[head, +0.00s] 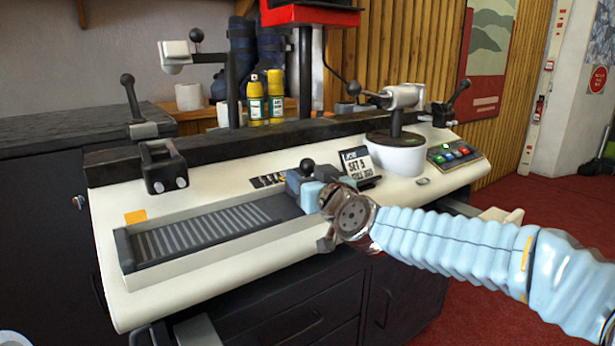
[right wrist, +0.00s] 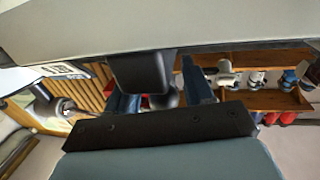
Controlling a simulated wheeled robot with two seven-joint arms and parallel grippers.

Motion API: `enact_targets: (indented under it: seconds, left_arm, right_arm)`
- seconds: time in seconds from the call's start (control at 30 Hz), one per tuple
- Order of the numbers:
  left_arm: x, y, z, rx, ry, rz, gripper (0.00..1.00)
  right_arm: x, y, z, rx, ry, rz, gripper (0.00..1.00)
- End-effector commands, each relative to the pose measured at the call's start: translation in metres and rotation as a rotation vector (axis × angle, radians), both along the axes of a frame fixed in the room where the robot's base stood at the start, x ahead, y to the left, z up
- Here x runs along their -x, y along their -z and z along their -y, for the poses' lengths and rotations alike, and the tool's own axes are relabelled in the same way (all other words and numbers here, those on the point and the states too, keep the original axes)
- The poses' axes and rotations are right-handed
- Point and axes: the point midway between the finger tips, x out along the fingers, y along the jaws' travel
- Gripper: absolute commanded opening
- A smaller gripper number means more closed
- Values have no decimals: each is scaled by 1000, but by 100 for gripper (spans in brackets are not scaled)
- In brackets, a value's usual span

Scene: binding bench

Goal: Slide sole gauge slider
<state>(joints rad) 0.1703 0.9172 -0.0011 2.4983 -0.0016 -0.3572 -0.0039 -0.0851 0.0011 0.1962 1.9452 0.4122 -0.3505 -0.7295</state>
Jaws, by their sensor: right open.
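The sole gauge is a long shallow tray with a striped bed (head: 215,232) along the front of the cream bench. Its slider, a dark block with a black ball knob (head: 307,166), stands at the right end of the bed. My right gripper (head: 322,190) is open right at the slider, coming from the right and partly covering it. In the right wrist view, a dark block (right wrist: 140,72) shows close up near my blue fingers (right wrist: 158,92). I cannot tell whether the fingers touch the slider. My left gripper is not in view.
A white pot-like fixture (head: 398,157) and coloured buttons (head: 453,154) are to the right. A black clamp (head: 163,168) stands behind the tray's left end. An orange patch (head: 135,217) marks the bench there.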

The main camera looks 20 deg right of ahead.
Motion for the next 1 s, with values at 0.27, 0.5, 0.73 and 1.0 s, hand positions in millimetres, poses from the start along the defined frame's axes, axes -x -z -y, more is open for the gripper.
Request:
enact_targets:
  seconds: [0.27,0.5,0.73,1.0]
  left_arm:
    - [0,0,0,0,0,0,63]
    - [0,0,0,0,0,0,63]
    - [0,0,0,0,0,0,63]
    - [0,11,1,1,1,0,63]
  right_arm:
    - [-1,0,0,0,0,0,49]
    - [-1,0,0,-1,0,0,12]
    - [0,-2,0,-1,1,5,0]
    - [-4,-2,10,-3,4,15,0]
